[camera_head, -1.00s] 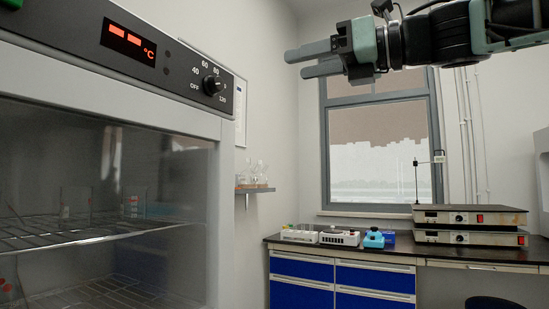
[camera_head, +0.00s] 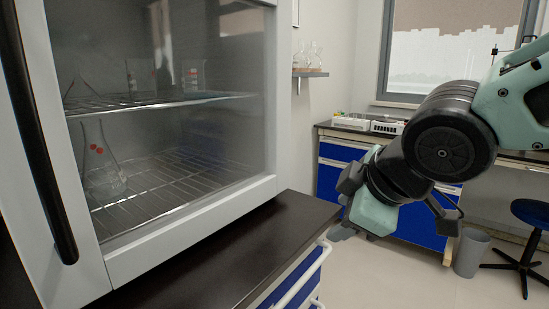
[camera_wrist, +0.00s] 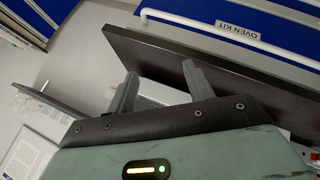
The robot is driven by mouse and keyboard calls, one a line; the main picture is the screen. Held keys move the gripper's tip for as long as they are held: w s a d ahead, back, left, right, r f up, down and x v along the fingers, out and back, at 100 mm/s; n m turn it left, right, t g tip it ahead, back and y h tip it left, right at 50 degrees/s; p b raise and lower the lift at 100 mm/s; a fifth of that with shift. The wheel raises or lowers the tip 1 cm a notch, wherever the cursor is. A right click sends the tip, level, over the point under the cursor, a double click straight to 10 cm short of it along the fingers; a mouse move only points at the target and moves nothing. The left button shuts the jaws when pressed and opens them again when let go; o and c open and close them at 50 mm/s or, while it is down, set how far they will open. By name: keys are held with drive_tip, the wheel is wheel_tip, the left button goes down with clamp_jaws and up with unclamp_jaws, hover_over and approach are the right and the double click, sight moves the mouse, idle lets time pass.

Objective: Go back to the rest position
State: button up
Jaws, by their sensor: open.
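My gripper (camera_wrist: 160,88) shows in the wrist view with its two grey fingers apart and nothing between them. In the head view, my gripper (camera_head: 345,212) hangs low at the end of the folded arm, right of the oven (camera_head: 190,230) and close to the right end of the dark counter (camera_head: 225,255). In the wrist view, the fingers overlap the dark counter (camera_wrist: 220,70); I cannot tell the gap between them. The oven's glass door is shut, with a flask (camera_head: 98,165) bearing red dots on the lower rack.
A drawer unit labelled OVEN KIT (camera_wrist: 238,30) lies beyond the counter edge. A blue-fronted bench (camera_head: 335,170) stands behind the arm. A grey bin (camera_head: 471,252) and a blue stool (camera_head: 530,215) are at right. The floor between is clear.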

drive_tip(key=s+d+f+m+g+h, duration=0.1)
drive_tip(key=s+d+f+m+g, duration=0.2)
drive_tip(key=s+f, duration=0.45)
drive_tip(key=s+f+m+g+h, duration=0.25)
drive_tip(key=s+f+g, duration=0.2)
drive_tip(key=s, duration=0.55)
wheel_tip(320, 180, up, 20)
drive_tip(key=p, duration=2)
drive_tip(key=shift+d+m+y+p, duration=0.2)
drive_tip(key=shift+m+y+p, duration=0.1)
drive_tip(key=shift+m+y, duration=0.15)
drive_tip(key=shift+s+r, duration=0.1)
